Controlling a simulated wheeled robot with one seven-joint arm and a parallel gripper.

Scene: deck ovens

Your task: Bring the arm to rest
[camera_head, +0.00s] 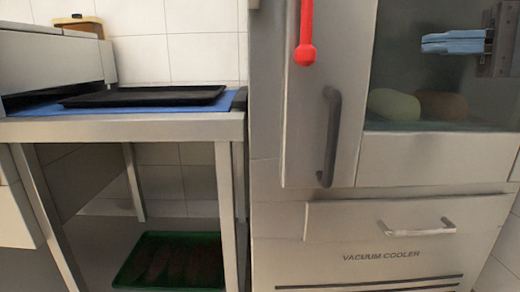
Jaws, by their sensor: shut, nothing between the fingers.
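My gripper (424,43) is at the upper right of the head view, in front of the glass window of the vacuum cooler (290,225). Its blue fingers point left and lie together, with nothing between them. Its grey body is at the right edge of the picture, and the rest of my arm is out of view. The fingers appear clear of the glass, but the gap is hard to judge.
The cooler has a dark door handle (331,140), a red lever (305,50) and a drawer handle (417,227). Two rounded loaves (394,105) show behind the glass. At left, a steel table (120,129) bears a black tray (145,97); a green crate (130,270) sits below.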

